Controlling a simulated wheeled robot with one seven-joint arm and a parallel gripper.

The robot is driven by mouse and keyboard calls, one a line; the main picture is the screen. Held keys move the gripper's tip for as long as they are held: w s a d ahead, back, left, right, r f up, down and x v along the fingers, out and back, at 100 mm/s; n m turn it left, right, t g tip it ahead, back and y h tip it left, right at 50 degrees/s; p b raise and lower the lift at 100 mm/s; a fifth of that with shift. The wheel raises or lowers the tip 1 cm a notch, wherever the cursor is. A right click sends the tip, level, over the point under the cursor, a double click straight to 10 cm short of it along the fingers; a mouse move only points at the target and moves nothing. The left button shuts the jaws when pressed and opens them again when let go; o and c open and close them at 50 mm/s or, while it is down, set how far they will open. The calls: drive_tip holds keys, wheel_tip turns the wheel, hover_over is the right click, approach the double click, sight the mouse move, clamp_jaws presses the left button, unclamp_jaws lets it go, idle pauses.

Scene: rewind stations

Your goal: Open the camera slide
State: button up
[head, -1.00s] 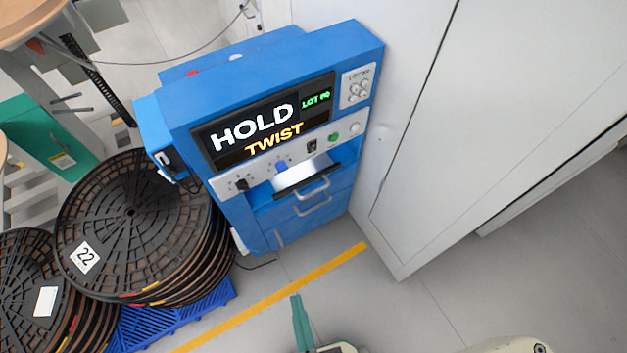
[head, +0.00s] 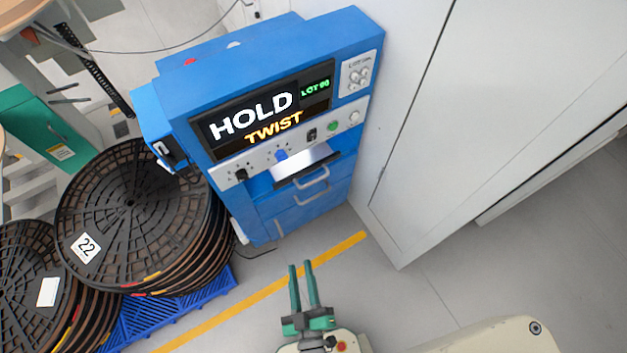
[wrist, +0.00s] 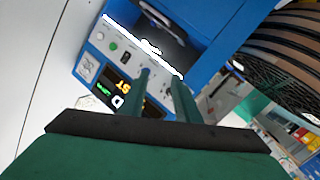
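The blue station (head: 250,75) stands ahead of me, its screen (head: 262,120) reading "HOLD TWIST". Below the button panel is a dark opening with a grey bar handle (head: 312,178) on the upper slide front. A second grey handle (head: 311,197) sits on the blue front just below. No label tells me which is the camera slide; both fronts look pushed in. My gripper (head: 301,264) is in front of the station, low in the head view, with its two green fingers apart and nothing between them. In the wrist view my fingers (wrist: 158,76) point toward the station's panel (wrist: 125,55), not visibly touching it.
Stacked black reels (head: 130,200) on a blue pallet (head: 170,310) stand left of the station. A tall white cabinet (head: 450,130) stands close on its right. A yellow line (head: 235,307) crosses the floor in front; the grey floor at lower right (head: 500,270) is clear.

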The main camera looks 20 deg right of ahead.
drive_tip(key=w+d+f+n+t+h, duration=0.1)
drive_tip(key=w+d+f+n, duration=0.15)
drive_tip(key=w+f, duration=0.3)
drive_tip(key=w+d+f+n+t, duration=0.1)
drive_tip(key=w+d+f+n, duration=0.1)
drive_tip(key=w+f+n, duration=0.3)
drive_tip(key=n, duration=0.4)
approach(315, 181)
drive_tip(key=shift+m+t, duration=0.25)
drive_tip(key=shift+t, duration=0.15)
drive_tip(key=x, duration=0.3)
drive_tip(key=f+x, duration=0.1)
drive_tip(key=x, duration=0.6)
drive_tip(key=shift+w+d+f, duration=0.15)
drive_tip(key=shift+f, duration=0.05)
drive_tip(key=shift+w, duration=0.1)
drive_tip(key=shift+c, duration=0.5)
clamp_jaws()
